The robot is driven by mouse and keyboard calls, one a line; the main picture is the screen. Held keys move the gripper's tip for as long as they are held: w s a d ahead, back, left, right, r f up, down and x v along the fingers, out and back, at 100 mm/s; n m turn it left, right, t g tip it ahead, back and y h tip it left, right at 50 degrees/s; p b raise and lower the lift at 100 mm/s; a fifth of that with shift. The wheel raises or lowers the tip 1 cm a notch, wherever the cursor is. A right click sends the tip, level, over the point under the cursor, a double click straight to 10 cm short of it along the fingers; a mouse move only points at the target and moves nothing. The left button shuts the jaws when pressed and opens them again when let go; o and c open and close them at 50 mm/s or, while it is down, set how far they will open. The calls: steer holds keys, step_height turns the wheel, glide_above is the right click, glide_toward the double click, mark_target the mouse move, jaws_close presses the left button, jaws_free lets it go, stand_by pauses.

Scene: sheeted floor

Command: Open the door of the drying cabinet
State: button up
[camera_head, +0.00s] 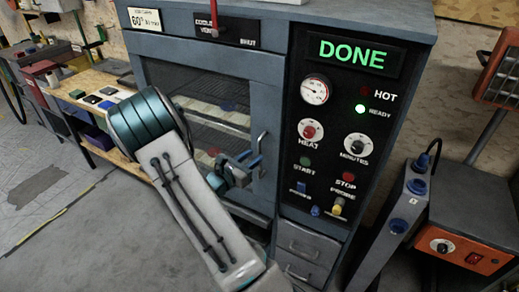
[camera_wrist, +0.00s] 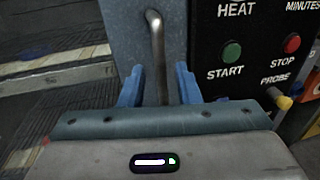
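The drying cabinet (camera_head: 424,22) has a grey-framed door (camera_head: 160,50) with a mesh window, which looks closed. Its metal bar handle (camera_head: 262,142) is upright near the door's right edge. In the wrist view the handle (camera_wrist: 157,50) comes down between the two blue fingers of my gripper (camera_wrist: 159,82). The fingers stand apart, with a gap showing on each side of the bar. In the head view my gripper (camera_head: 246,162) is at the handle's lower part. The handle's lower end is hidden behind my gripper in the wrist view.
A control panel (camera_head: 345,110) reading DONE is right of the door, with START (camera_wrist: 232,52) and STOP buttons. A red-knobbed lever (camera_head: 213,15) is above the door. A wooden bench (camera_head: 85,92) stands left, an orange unit (camera_head: 465,240) right. The floor (camera_head: 60,190) at left is clear.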

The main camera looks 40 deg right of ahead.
steer(key=shift+w+d+p, duration=0.2)
steer(key=shift+d, duration=0.8)
steer(key=shift+w+d+p, duration=0.15)
steer(key=shift+w+d, duration=0.05)
steer(key=shift+d, duration=0.8)
jaws_close()
steer(key=shift+a, duration=0.1)
